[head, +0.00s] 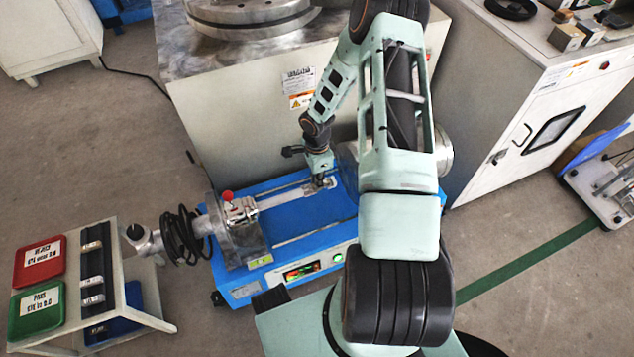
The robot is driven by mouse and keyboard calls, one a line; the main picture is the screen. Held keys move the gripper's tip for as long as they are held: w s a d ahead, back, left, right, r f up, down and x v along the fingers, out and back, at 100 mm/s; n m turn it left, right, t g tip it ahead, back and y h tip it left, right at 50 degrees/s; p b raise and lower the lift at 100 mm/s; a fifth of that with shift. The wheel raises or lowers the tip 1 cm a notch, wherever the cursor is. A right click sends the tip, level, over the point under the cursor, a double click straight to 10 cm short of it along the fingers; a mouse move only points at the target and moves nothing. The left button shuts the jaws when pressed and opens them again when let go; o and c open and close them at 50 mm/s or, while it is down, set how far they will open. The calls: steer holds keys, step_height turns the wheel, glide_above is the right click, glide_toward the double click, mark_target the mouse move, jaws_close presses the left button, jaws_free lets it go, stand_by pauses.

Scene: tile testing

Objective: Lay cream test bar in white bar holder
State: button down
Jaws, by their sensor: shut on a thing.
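My gripper (320,182) is over the blue testing machine (300,222), low at its middle. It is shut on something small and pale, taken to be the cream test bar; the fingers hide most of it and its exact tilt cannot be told. A whitish horizontal fixture (283,196) runs along the machine from the red-knobbed clamp to beneath my fingers; it may be the white bar holder, but the view is too small to be sure. Whether the held piece touches it cannot be told.
A rack at the left carries a red tray (39,262), a green tray (36,309) and a black strip (92,285) with several pale pieces. A red knob (227,196) and black cable coil (181,236) stand left of my gripper. A grey cabinet (255,112) stands behind.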

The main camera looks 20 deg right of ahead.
steer(key=shift+f+b, duration=0.35)
steer(key=shift+b, duration=0.15)
steer(key=shift+s+f, duration=0.1)
steer(key=shift+f, duration=0.05)
steer(key=c, duration=2)
jaws_free()
steer(key=shift+f, duration=0.15)
steer(key=shift+s, duration=0.2)
steer(key=shift+r+p, duration=0.3)
steer(key=shift+r, duration=0.1)
steer(key=r+p, duration=0.1)
steer(key=r, duration=0.3)
steer(key=r+p, duration=0.1)
steer(key=r, duration=0.3)
steer(key=r+p, duration=0.2)
steer(key=r, duration=0.2)
steer(key=shift+w+r, duration=0.25)
steer(key=shift+r, duration=0.1)
